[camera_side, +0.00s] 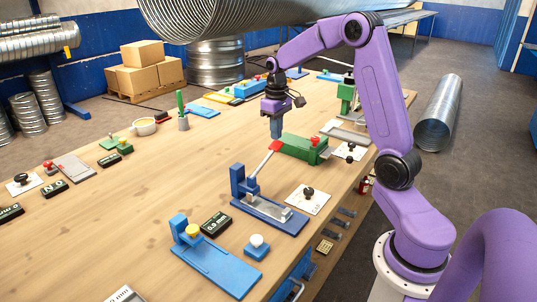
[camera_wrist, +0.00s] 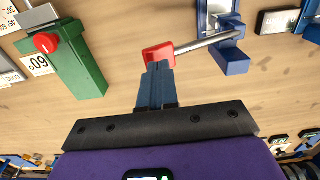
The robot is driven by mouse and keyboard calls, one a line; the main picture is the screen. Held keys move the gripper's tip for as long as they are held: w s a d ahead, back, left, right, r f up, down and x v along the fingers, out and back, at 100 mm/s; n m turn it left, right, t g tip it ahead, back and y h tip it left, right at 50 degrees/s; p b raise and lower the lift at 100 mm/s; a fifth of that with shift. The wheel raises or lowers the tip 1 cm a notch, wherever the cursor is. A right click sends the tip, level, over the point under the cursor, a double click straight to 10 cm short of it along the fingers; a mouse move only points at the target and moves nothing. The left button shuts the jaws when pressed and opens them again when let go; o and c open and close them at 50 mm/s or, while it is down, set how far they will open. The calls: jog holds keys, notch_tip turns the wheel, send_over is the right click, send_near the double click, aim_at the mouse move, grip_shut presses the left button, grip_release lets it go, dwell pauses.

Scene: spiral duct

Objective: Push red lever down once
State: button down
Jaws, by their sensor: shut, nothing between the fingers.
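The red lever (camera_side: 275,146) is a red grip on a metal rod, slanting up from a blue bracket (camera_side: 238,182) on a blue base (camera_side: 262,212). In the wrist view the red grip (camera_wrist: 158,54) lies right at my fingertips, and its rod runs right to the blue bracket (camera_wrist: 228,60). My gripper (camera_side: 276,134) points down, with its blue-grey fingers shut and empty, just above the grip's upper end. The fingers (camera_wrist: 159,68) overlap the grip's lower edge in the wrist view. I cannot tell whether they touch it.
A green block (camera_side: 302,148) with a red knob stands close behind the lever. A white plate with a black knob (camera_side: 308,194) lies to the right. A 0.0 mm display (camera_side: 215,224) and a blue device with a yellow knob (camera_side: 205,250) stand in front. Open wood lies left.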

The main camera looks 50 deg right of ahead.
jog(key=shift+f, duration=0.15)
jog(key=shift+d+f, duration=0.15)
jog(key=shift+f, duration=1.7)
jog(key=shift+d+f, duration=0.1)
jog(key=shift+f, duration=1.7)
jog(key=shift+f, duration=0.1)
notch_tip(320, 180, up, 11)
send_over(277, 143)
jog(key=shift+f, duration=0.1)
dwell(0.5)
